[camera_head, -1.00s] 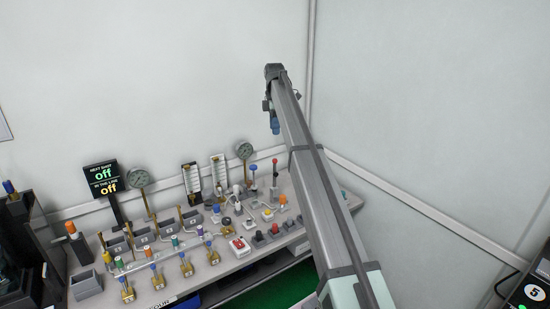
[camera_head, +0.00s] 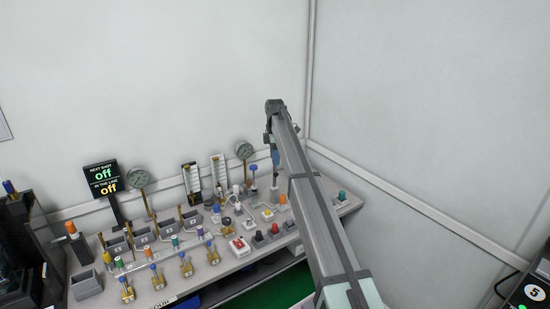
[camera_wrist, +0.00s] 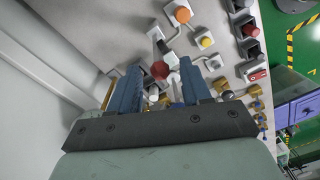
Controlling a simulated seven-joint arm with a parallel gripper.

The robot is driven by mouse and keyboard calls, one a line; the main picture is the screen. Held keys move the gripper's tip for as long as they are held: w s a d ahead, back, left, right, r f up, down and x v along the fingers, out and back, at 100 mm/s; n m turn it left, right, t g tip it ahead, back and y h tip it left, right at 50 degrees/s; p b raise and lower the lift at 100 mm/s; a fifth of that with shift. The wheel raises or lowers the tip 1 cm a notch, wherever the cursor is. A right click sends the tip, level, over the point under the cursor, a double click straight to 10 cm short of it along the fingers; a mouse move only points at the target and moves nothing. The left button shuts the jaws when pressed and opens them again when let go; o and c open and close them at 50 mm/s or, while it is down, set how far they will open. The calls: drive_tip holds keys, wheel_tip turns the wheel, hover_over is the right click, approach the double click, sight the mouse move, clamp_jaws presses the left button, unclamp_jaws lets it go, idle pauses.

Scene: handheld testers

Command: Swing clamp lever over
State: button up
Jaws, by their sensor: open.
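My gripper (camera_head: 275,158) hangs over the back right part of the bench, its blue fingers pointing down. In the wrist view my gripper (camera_wrist: 160,67) is open, with one finger on each side of a red ball knob (camera_wrist: 160,71). The knob appears between the fingertips; I cannot tell its depth or whether either finger touches it. I cannot tell for certain which part is the clamp lever. In the head view my arm and gripper hide the red knob.
Round gauges (camera_head: 244,150) and white scale panels stand behind on the bench (camera_head: 226,266). The wall (camera_head: 420,120) is close behind; the air above the bench is clear.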

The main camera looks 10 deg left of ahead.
drive_tip(key=shift+f, duration=0.2)
drive_tip(key=shift+c, duration=0.4)
clamp_jaws()
